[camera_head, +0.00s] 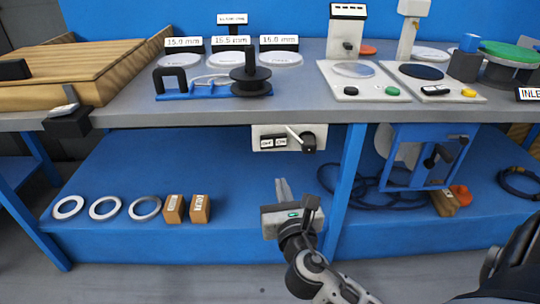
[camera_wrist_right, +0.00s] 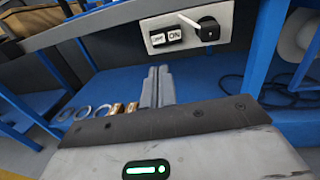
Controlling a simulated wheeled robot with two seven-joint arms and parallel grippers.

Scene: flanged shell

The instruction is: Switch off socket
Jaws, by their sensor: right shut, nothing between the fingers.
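The socket panel (camera_head: 262,131) is a pale plate mounted under the front edge of the workbench. It carries two small dark labelled buttons side by side, and a black knob-like part with a pale lever at their right. In the right wrist view the panel (camera_wrist_right: 222,14) shows near the top, and the right button (camera_wrist_right: 174,35) reads "ON"; the left label is too small to read surely. My right gripper (camera_head: 283,183) is shut and empty, below and in front of the panel, apart from it. Its closed fingers also show in the wrist view (camera_wrist_right: 158,75). My left gripper is out of view.
The grey bench top (camera_head: 310,105) overhangs the panel. A blue leg (camera_head: 350,180) stands to the right, with black cable (camera_head: 385,200) beyond it. White rings (camera_head: 105,207) and two small boxes (camera_head: 199,209) lie on the blue lower shelf. Space between gripper and panel is clear.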

